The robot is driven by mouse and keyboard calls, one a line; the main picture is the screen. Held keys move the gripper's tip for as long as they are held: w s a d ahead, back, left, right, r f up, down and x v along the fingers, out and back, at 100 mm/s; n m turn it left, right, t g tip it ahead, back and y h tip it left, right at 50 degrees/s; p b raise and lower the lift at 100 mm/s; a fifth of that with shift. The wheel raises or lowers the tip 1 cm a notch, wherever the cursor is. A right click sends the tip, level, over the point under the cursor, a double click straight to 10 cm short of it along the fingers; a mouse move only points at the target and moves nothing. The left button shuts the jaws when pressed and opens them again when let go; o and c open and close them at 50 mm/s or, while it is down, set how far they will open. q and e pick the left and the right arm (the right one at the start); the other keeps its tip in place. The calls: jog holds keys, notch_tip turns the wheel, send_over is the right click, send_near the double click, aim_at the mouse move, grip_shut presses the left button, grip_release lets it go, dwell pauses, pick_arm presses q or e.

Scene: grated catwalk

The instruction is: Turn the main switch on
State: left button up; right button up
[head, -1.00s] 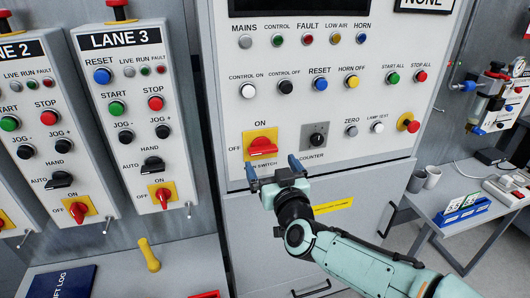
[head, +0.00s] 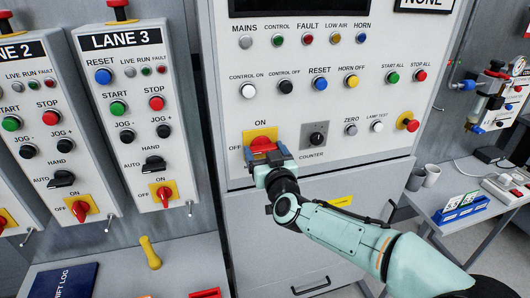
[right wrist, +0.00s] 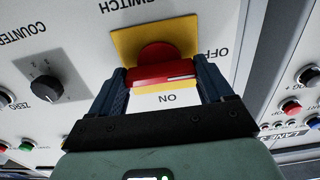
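The main switch is a red rotary handle (head: 262,143) on a yellow plate (head: 261,133), low on the left of the large white panel. ON is printed above it and OFF to its left. My right gripper (head: 266,156) is at the switch and covers the lower part of the plate. In the right wrist view the red handle (right wrist: 163,74) lies between the two blue fingers (right wrist: 162,88), which stand apart at its two ends. Whether they press on it is hard to tell. My left gripper is not in view.
The black counter knob (head: 316,140) is just right of the gripper. The LANE 3 box (head: 130,115) stands to the left. A desk with a yellow handle-like tool (head: 150,253) is below left.

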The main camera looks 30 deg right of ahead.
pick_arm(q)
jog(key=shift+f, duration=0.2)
pick_arm(e)
jog(key=shift+m, duration=0.4)
jog(key=m+b, duration=0.1)
jog(key=m, duration=0.1)
jog(key=shift+f+m+b, duration=0.1)
jog(key=shift+m+b, duration=0.3)
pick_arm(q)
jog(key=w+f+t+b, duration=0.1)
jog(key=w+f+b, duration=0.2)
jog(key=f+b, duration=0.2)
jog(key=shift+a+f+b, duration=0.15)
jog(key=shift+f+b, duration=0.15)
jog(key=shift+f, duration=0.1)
pick_arm(e)
jog(key=shift+m, duration=7.1)
jog(key=o, duration=0.9)
jog(key=shift+o, duration=0.2)
